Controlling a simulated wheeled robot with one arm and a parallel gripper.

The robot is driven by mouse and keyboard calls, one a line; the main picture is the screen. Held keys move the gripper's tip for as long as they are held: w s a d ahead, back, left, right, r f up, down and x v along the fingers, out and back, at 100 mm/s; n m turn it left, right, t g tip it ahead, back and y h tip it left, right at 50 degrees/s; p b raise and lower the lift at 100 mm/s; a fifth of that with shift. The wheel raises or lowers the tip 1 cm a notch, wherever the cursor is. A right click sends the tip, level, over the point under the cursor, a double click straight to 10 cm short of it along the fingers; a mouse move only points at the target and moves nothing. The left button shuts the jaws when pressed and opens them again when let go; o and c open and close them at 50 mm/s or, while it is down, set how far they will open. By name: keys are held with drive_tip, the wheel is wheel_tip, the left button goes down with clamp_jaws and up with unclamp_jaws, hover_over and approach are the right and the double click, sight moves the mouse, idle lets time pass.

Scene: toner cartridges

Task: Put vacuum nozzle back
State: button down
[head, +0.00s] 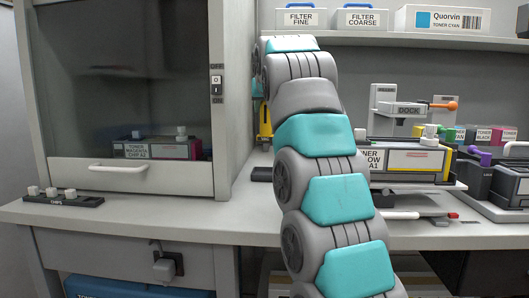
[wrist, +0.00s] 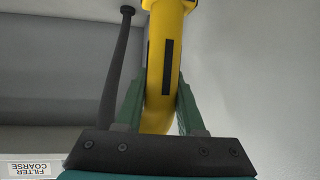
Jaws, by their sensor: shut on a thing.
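The yellow vacuum nozzle (wrist: 167,50), curved with black strips on it, stands between the two green fingers of my gripper (wrist: 162,78) in the wrist view. The fingers press on it from both sides. A dark hose or rod (wrist: 120,60) runs beside it on the left. In the head view, a small yellow part of the nozzle (head: 265,118) shows left of my arm, near the cabinet's side wall. My arm hides most of the gripper there. The nozzle's holder cannot be made out.
The fume cabinet (head: 220,150) stands close on the left, its glass down. A shelf (head: 400,39) with filter boxes (head: 362,18) runs overhead. A dock (head: 405,108) and a yellow-labelled toner cartridge (head: 415,160) stand right of my arm. Some bench top is bare before the cabinet.

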drive_tip(key=shift+f+b, duration=0.9)
drive_tip(key=shift+f, duration=3.45)
drive_tip(key=shift+f, duration=0.1)
drive_tip(key=c, duration=0.5)
unclamp_jaws()
drive_tip(key=v, duration=1.2)
drive_tip(key=shift+s, duration=0.1)
